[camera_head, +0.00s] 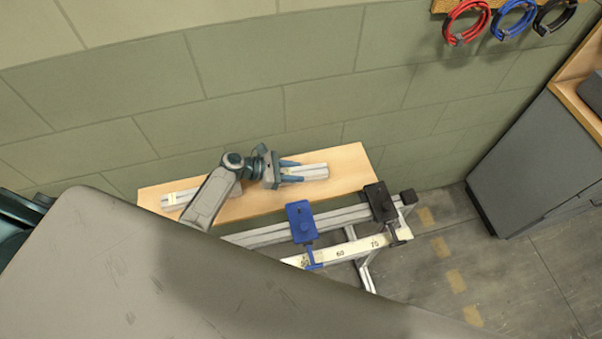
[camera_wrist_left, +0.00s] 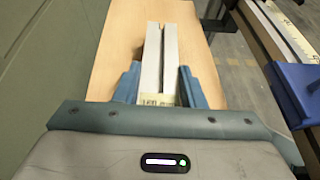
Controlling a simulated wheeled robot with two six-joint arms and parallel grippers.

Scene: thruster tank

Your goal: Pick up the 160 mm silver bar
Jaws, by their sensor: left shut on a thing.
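A silver bar (camera_head: 312,171) is at the right part of the wooden shelf, with a pale label near its held end. My left gripper (camera_head: 290,172) is shut on this bar. In the left wrist view the bar (camera_wrist_left: 170,55) runs away from me between the two blue fingers (camera_wrist_left: 157,88), its label close to the fingertips. I cannot tell whether the bar touches the shelf or is slightly lifted. Another silver bar (camera_head: 178,198) lies at the left of the shelf, partly hidden behind my left arm. My right gripper is not in view.
The wooden shelf (camera_head: 345,163) stands along the green block wall. In front of it is a metal rail with a blue clamp block (camera_head: 301,220), a black block (camera_head: 380,202) and a numbered scale (camera_head: 340,252). Red, blue and black cable coils hang at the upper right. A grey cabinet (camera_head: 530,165) stands at right.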

